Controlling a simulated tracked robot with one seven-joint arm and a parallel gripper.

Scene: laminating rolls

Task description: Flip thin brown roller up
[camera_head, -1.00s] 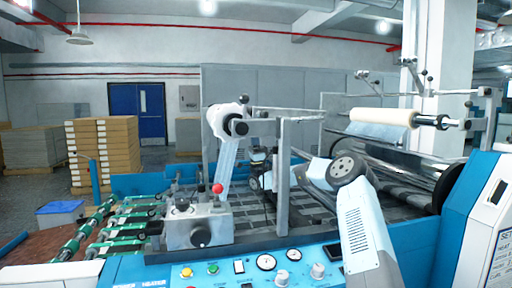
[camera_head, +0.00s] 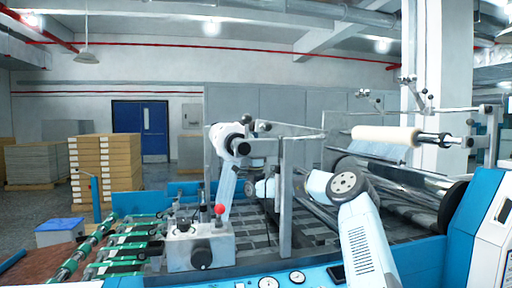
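I cannot pick out a thin brown roller with certainty. A cream roll (camera_head: 385,135) sits on a bar at the upper right of the machine, with bluish film hanging under it. My white arm rises from the lower right and bends left behind the grey upright post. My gripper (camera_head: 251,188) seems to be just left of that post, small and partly hidden. Its fingers and anything between them cannot be made out.
The grey post (camera_head: 286,200) and its frame stand in front of my forearm. A control box with a red knob (camera_head: 220,209) stands at the left front. Green-wheeled feed rails (camera_head: 125,240) lie left. Dark rollers (camera_head: 400,190) and a white-blue cabinet (camera_head: 488,225) are at right.

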